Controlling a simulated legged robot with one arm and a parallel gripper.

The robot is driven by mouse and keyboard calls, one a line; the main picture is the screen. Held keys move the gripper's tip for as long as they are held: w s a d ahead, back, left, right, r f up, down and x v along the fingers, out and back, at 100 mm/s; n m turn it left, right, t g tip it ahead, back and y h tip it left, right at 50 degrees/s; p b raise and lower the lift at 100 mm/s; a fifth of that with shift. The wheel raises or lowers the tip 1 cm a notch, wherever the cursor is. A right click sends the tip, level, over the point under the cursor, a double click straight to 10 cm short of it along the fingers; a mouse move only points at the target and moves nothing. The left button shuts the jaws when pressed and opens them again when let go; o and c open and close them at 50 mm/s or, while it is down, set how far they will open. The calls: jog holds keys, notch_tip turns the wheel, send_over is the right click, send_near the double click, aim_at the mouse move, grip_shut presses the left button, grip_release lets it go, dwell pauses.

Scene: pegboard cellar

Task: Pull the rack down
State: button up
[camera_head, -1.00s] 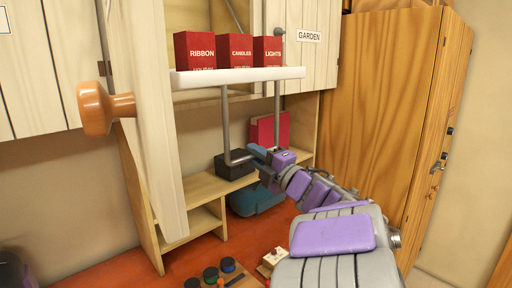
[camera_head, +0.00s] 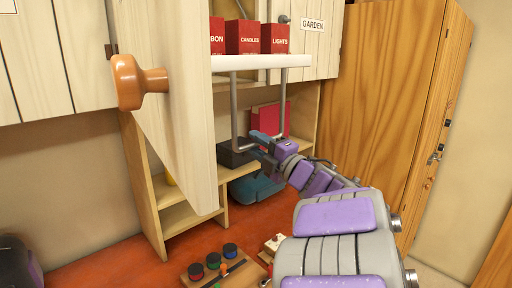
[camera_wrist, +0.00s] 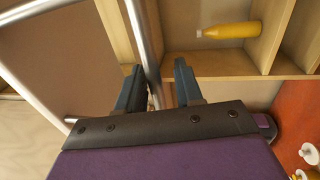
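The rack is a white shelf (camera_head: 260,62) in the open upper cabinet, carrying red boxes; those labelled CANDLES (camera_head: 243,38) and LIGHTS (camera_head: 274,40) read clearly. The third is partly hidden by the door. A grey metal U-shaped handle (camera_head: 235,110) hangs below the shelf. My gripper (camera_head: 260,143) is at the low bar of this handle. In the wrist view its two dark fingers (camera_wrist: 158,88) stand apart with a metal tube (camera_wrist: 143,45) running between them. The tube is close to the left finger, with a gap to the right one.
An open cabinet door with a round wooden knob (camera_head: 137,82) stands at the left. Below are a wooden shelf unit (camera_head: 180,218), a dark box (camera_head: 235,153), a teal case (camera_head: 256,187) and a red worktop (camera_head: 110,265). A yellow bottle (camera_wrist: 230,31) lies in a compartment.

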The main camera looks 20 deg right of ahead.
jog(key=shift+s+d, duration=0.1)
jog(key=shift+d, duration=0.25)
jog(key=p+v, duration=0.2)
jog(key=v, duration=1.4)
jog(key=shift+s+a+f+p, duration=0.25)
jog(key=shift+s+p, duration=0.05)
jog(key=shift+s, duration=0.15)
jog(key=shift+d, duration=0.1)
